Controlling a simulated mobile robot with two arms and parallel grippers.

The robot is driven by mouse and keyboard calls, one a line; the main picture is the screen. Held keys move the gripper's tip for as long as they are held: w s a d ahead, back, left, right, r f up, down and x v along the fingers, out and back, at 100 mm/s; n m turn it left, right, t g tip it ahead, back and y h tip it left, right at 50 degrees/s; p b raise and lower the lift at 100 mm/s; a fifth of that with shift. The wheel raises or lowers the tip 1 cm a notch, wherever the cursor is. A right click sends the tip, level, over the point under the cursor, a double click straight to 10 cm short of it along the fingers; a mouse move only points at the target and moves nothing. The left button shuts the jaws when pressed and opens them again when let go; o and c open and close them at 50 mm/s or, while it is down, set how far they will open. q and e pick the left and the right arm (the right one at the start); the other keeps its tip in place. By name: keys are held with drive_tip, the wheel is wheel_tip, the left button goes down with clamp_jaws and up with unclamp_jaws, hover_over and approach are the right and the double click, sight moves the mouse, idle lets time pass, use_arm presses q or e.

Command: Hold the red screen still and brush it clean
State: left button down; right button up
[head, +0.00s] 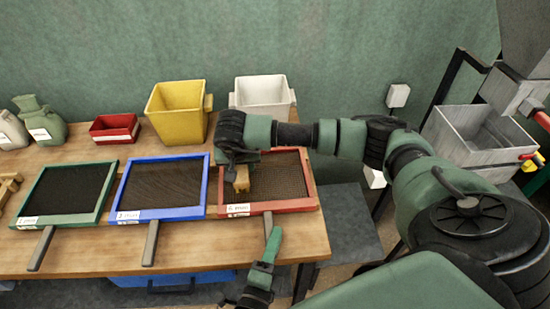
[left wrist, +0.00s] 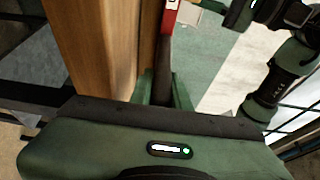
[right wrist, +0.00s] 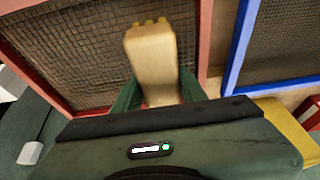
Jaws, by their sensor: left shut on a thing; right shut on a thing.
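The red screen (head: 292,205), a red frame around dark mesh, lies at the right end of the bench with its dark handle (head: 268,222) over the front edge. My left gripper (head: 270,246) is shut on that handle; the left wrist view shows the handle (left wrist: 164,60) between its fingers. My right gripper (head: 238,163) is above the screen's left part, shut on a wooden brush (head: 241,182). In the right wrist view the brush (right wrist: 152,62) is over the red screen's mesh (right wrist: 80,45); whether its bristles touch it is unclear.
A blue screen (head: 161,214) and a green screen (head: 55,219) lie to the left. A yellow bin (head: 176,112), a white bin (head: 262,92) and a small red box (head: 114,129) stand behind. A grey metal bin (head: 470,140) is at the right.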

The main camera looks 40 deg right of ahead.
drive_tip(key=shift+w+a, duration=0.35)
drive_tip(key=shift+a, duration=0.2)
drive_tip(key=shift+w+a, duration=0.3)
drive_tip(key=shift+a, duration=0.2)
drive_tip(key=shift+w+d+f, duration=0.1)
drive_tip(key=shift+w+d, duration=0.45)
drive_tip(key=shift+w, duration=0.2)
drive_tip(key=shift+w+d, duration=0.5)
drive_tip(key=shift+w, duration=0.25)
drive_tip(key=shift+s+d, duration=0.45)
drive_tip(key=shift+d, duration=0.25)
drive_tip(key=shift+s+d, duration=0.45)
drive_tip(key=shift+d, duration=0.25)
drive_tip(key=shift+s+d, duration=0.5)
drive_tip(key=shift+d, duration=0.35)
drive_tip(key=shift+s+d, duration=0.5)
drive_tip(key=shift+d, duration=0.3)
approach(291, 159)
drive_tip(key=shift+x, duration=2.7)
drive_tip(key=shift+r, duration=2.55)
